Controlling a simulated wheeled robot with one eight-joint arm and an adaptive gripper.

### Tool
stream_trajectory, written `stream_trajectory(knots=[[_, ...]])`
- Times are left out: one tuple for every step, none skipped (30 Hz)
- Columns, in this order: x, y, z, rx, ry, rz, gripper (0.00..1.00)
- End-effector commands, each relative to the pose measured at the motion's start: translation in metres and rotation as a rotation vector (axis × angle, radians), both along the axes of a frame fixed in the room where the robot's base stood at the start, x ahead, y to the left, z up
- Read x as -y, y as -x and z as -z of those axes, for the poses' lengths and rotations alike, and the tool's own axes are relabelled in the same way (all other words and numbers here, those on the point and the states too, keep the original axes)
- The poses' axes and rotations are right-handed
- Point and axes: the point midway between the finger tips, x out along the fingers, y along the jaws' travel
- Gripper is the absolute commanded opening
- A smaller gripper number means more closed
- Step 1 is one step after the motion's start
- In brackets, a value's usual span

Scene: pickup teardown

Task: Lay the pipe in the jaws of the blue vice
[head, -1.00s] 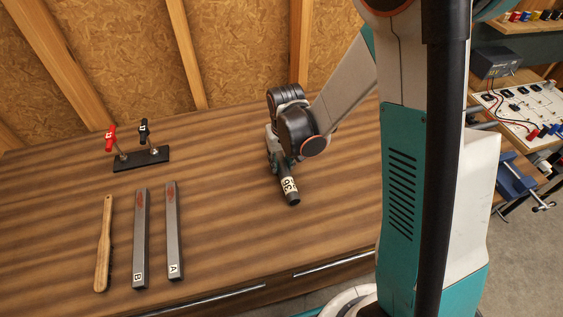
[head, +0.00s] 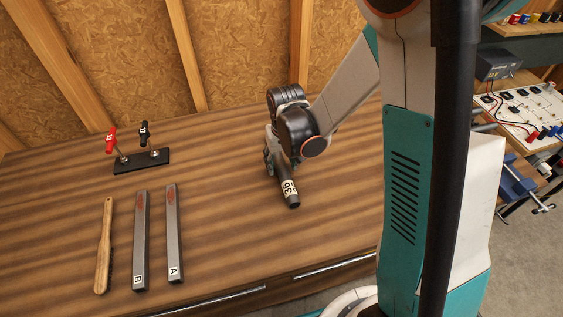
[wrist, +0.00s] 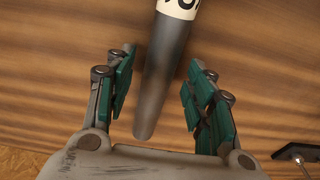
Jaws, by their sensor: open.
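The pipe (head: 294,202) is a dark grey tube with a white number label. It lies on the wooden bench in the head view, its near end pointing toward the front edge. My gripper (head: 277,166) is down over its far part. In the wrist view the pipe (wrist: 163,85) runs between the two green-padded fingers of my gripper (wrist: 157,88). The fingers are open, with a gap on each side of the pipe. The blue vice (head: 519,182) is at the right edge of the head view, partly hidden behind my body; its jaws are not clear.
Two grey bars marked B (head: 140,240) and A (head: 173,235) lie on the bench at left, beside a wooden-handled tool (head: 104,245). A black block with red and black levers (head: 142,160) stands behind them. A white board with wires (head: 525,115) is at right.

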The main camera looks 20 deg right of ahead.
Motion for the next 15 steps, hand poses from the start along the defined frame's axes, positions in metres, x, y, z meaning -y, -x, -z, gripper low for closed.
stream_trajectory(knots=[[0.0, 0.002, -0.01, 0.0, 0.0, 0.0, 0.49], [0.0, 0.002, -0.016, 0.0, 0.0, 0.0, 0.49], [0.0, 0.003, -0.023, 0.0, 0.0, 0.0, 0.49], [0.0, 0.004, -0.03, 0.0, 0.0, 0.0, 0.49], [0.0, 0.005, -0.036, 0.0, 0.0, 0.0, 0.49], [0.0, 0.006, -0.045, 0.0, 0.0, 0.0, 0.49], [0.0, 0.007, -0.051, 0.0, 0.0, 0.0, 0.49], [0.001, 0.008, -0.057, 0.0, 0.0, 0.0, 0.49], [0.001, 0.008, -0.066, 0.0, 0.0, 0.0, 0.49], [0.001, 0.009, -0.071, 0.0, 0.0, 0.0, 0.49], [0.001, 0.01, -0.077, 0.0, 0.0, 0.0, 0.49], [0.001, 0.011, -0.083, 0.0, 0.0, 0.0, 0.49], [0.001, 0.011, -0.088, 0.0, 0.0, 0.0, 0.49], [0.001, 0.012, -0.092, 0.0, 0.0, 0.0, 0.49], [0.001, 0.012, -0.097, 0.0, 0.0, 0.0, 0.49]])
